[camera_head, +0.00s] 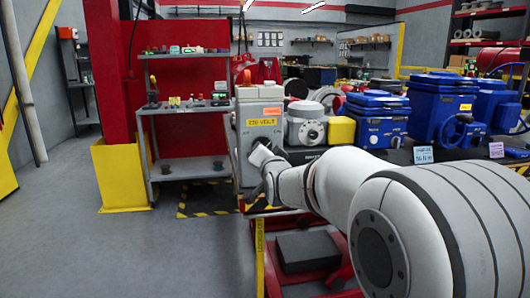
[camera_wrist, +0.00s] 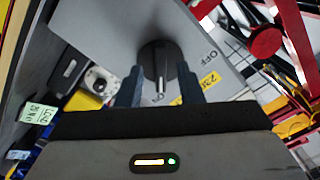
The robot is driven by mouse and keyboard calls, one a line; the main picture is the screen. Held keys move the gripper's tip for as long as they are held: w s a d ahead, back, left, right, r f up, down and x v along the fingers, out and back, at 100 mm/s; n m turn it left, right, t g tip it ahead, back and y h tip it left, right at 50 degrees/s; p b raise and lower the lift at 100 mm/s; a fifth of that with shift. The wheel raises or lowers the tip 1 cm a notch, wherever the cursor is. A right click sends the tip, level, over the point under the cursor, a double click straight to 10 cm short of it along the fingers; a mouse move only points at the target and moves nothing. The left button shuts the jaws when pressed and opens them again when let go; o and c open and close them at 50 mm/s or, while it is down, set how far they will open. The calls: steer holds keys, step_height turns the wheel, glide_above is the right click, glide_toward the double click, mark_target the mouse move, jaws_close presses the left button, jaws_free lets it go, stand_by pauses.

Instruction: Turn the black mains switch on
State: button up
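The black mains switch (camera_wrist: 158,62) is a round black knob with a raised bar and a white line, on the face of a grey box. The line points down in the wrist view, and a printed "OFF" is to the knob's right. The grey box (camera_head: 246,105) with orange and yellow labels stands left of centre in the head view; the knob is hidden there behind my arm. My gripper (camera_wrist: 159,88) is open, one finger on each side of the knob's lower part. I cannot tell whether the fingers touch it. My gripper (camera_head: 268,172) is at the box front.
Blue valve actuators (camera_head: 382,120) and a grey unit with a yellow cap (camera_head: 341,131) stand right of the box. A shelf (camera_head: 190,108) with small parts stands at its left, beside a red post (camera_head: 110,70) with a yellow base. The floor at left is clear.

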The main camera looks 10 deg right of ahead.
steer(key=s, duration=0.6)
steer(key=shift+s+p, duration=0.3)
steer(key=shift+s, duration=0.1)
steer(key=shift+r, duration=0.1)
